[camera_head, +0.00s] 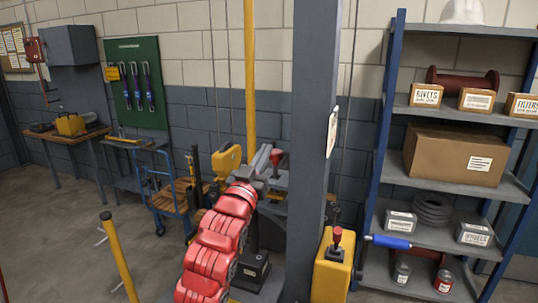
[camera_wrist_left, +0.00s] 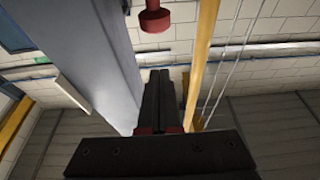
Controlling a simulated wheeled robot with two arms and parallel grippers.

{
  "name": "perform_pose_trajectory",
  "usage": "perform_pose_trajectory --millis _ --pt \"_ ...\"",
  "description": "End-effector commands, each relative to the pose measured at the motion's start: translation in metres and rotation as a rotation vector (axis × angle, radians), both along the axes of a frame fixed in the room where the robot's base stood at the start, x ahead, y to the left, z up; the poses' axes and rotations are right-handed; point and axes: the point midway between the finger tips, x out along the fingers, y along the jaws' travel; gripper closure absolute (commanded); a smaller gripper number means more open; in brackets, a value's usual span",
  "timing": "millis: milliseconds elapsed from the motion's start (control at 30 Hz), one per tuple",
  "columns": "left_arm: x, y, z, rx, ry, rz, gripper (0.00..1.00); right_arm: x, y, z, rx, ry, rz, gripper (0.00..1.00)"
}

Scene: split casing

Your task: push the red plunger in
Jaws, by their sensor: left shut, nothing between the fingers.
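In the left wrist view a red knob with a thinner neck (camera_wrist_left: 154,20) is at the top edge, cut off by the frame, beyond the fingertips. My left gripper (camera_wrist_left: 160,75) is shut and empty, its dark fingers together, with a visible gap to the red knob there. My red left arm hides part of what is below. My right gripper is not in view.
A grey post (camera_head: 312,120) stands close on the right. Beside it, a yellow box (camera_head: 333,270) carries another red knob (camera_head: 337,236). A blue cylinder (camera_head: 390,242) lies right of it. A shelf rack (camera_head: 390,130) is at right. A yellow pipe (camera_head: 249,70) rises behind the gripper.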

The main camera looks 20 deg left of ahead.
Motion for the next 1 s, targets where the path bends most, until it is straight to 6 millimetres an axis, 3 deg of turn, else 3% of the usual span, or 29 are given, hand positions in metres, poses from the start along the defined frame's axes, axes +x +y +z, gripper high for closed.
perform_pose_trajectory --millis 100,300,1000 --pt "-0.020 0.001 -0.010 0.000 -0.005 0.000 1.00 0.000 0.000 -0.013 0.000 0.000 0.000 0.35" --pt "-0.040 0.002 -0.014 -0.001 -0.003 0.000 1.00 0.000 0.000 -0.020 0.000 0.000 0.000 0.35" --pt "-0.041 0.002 -0.020 -0.016 -0.032 -0.005 1.00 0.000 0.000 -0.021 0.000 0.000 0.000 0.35"
